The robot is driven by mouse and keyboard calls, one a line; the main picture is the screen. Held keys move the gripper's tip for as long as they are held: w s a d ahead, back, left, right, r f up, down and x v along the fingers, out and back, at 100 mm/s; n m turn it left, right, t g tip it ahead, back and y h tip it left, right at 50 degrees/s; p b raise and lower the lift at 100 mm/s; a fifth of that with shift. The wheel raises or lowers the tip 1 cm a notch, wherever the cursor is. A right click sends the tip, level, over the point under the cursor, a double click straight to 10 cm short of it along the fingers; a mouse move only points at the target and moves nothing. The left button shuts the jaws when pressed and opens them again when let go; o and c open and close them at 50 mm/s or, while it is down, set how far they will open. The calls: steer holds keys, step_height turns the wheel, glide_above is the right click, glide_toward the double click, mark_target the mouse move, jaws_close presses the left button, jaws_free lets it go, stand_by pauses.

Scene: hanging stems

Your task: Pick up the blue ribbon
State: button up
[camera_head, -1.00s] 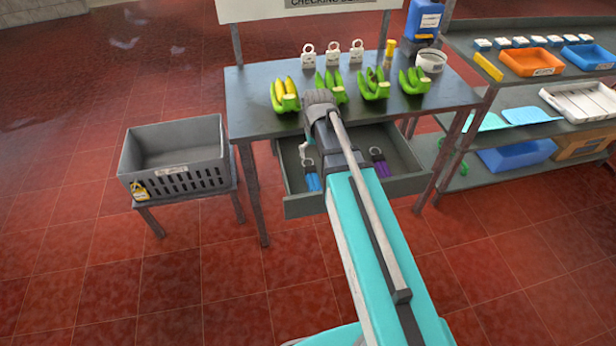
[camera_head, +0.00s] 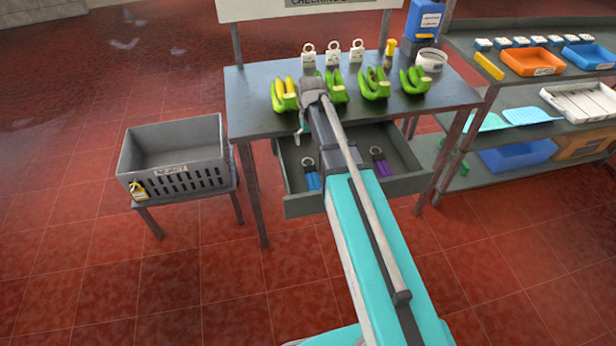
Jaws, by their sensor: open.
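The blue ribbon (camera_head: 312,180) lies in the open drawer (camera_head: 405,184) under the table, left of my arm, with a dark ring at its upper end. A purple ribbon (camera_head: 382,168) with a similar ring lies in the drawer to the right of my arm. My gripper (camera_head: 300,132) shows only in small part, beside the wrist at the table's front edge, above the drawer's back left. It is open and apart from the blue ribbon. Most of it is hidden by my arm.
The table (camera_head: 250,110) holds several banana bunches (camera_head: 374,85) and white padlock-shaped tags (camera_head: 333,57). A grey crate (camera_head: 172,160) stands on a low stand at left. Shelves (camera_head: 545,90) with trays stand at right. The floor in front is clear.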

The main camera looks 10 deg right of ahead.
steer(key=b, duration=0.8)
glide_above(310, 169)
steer(key=shift+w+d+f, duration=0.1)
steer(key=shift+w+f, duration=0.05)
steer(key=shift+f, duration=3.85)
steer(key=shift+f, duration=0.1)
steer(key=shift+f+b, duration=2.4)
steer(key=shift+f, duration=0.1)
steer(key=c, duration=0.9)
